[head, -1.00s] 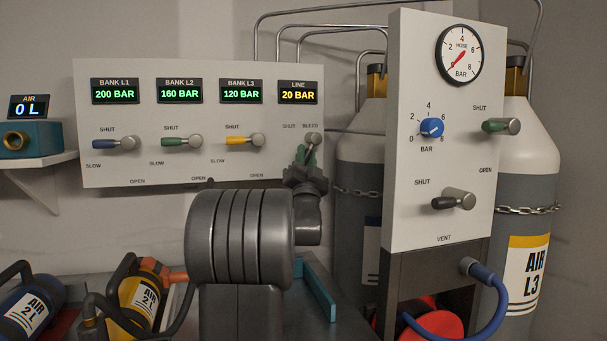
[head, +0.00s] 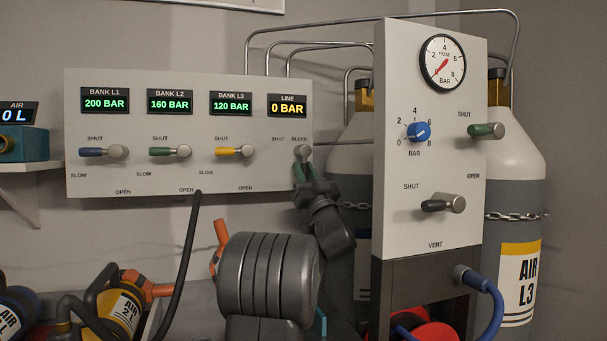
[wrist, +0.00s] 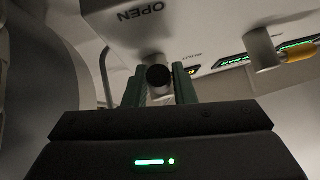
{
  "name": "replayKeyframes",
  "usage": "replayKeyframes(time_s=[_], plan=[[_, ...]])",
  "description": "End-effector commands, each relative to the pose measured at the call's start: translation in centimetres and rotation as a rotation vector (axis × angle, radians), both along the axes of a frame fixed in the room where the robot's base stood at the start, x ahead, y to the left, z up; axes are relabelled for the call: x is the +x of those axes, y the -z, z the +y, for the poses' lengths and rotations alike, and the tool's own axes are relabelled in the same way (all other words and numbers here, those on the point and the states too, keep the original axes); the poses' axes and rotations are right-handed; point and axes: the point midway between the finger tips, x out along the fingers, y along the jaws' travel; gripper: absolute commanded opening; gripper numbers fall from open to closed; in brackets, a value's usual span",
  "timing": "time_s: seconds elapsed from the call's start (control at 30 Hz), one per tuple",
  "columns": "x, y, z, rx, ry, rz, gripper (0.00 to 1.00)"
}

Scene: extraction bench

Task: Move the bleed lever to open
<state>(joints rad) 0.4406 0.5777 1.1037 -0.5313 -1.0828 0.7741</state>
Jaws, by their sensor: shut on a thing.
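The bleed lever's round grey hub (head: 303,152) is at the right end of the white bank panel, below the LINE display (head: 287,105), which reads 0 BAR. My gripper (head: 303,170) reaches up from below, with its green fingers just under the hub. In the wrist view, my gripper (wrist: 159,88) is shut on the bleed lever, whose dark round end (wrist: 158,76) shows between the fingers. The fingers hide most of the handle in the head view, so its exact angle is hard to tell.
Blue (head: 92,152), green (head: 163,152) and yellow (head: 229,152) bank levers sit left on the same panel. The gauge panel (head: 430,215) stands close to the right, with tall cylinders behind. A yellow AIR cylinder (head: 124,306) lies at lower left.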

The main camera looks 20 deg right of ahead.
Motion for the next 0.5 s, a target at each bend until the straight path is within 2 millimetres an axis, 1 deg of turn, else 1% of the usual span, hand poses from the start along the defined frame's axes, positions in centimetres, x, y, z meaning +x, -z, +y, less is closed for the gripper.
replayKeyframes(time_s=[0.03, 0.37, 0.4, 0.47, 0.5], plan=[[0.07, 0.25, -0.1, -0.004, 0.003, 0.004, 0.0], [0.06, 0.18, -0.09, -0.005, 0.003, 0.003, 0.0], [0.06, 0.18, -0.09, -0.005, 0.003, 0.003, 0.31], [0.05, 0.15, -0.08, -0.005, 0.003, 0.002, 0.43], [0.05, 0.13, -0.07, -0.004, 0.002, 0.002, 0.45]])
